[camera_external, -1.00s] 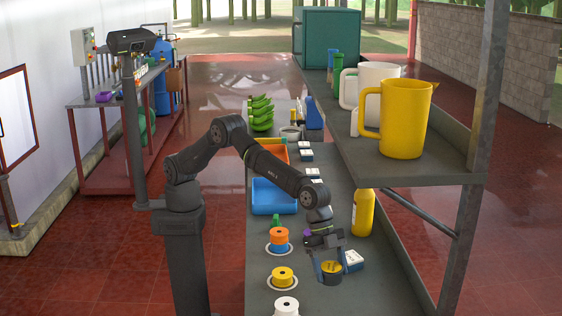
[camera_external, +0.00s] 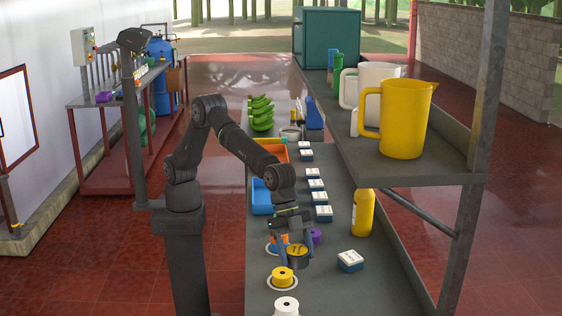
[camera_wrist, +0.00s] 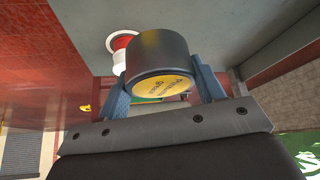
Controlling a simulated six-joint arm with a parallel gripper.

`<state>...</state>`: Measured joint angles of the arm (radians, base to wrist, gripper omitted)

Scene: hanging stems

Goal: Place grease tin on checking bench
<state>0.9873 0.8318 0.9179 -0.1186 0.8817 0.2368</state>
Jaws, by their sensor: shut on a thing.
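The grease tin is a short dark cylinder with a yellow printed lid. My gripper (camera_external: 293,254) is shut on the grease tin (camera_external: 298,258) and holds it raised over the near part of the long grey bench (camera_external: 330,290). In the wrist view, the blue fingers of my gripper (camera_wrist: 160,92) grip both sides of the dark tin (camera_wrist: 156,50), whose lid faces the camera. A second bench (camera_external: 105,176) with a red frame stands at the back left. I cannot tell which of the two is the checking bench.
Yellow (camera_external: 283,277), white (camera_external: 287,306) and purple (camera_external: 315,236) spools stand near the tin; an orange one is partly hidden. White boxes (camera_external: 350,260), a blue tray (camera_external: 262,196) and a yellow bottle (camera_external: 363,213) are on the grey bench. A shelf (camera_external: 420,165) with jugs overhangs its right side.

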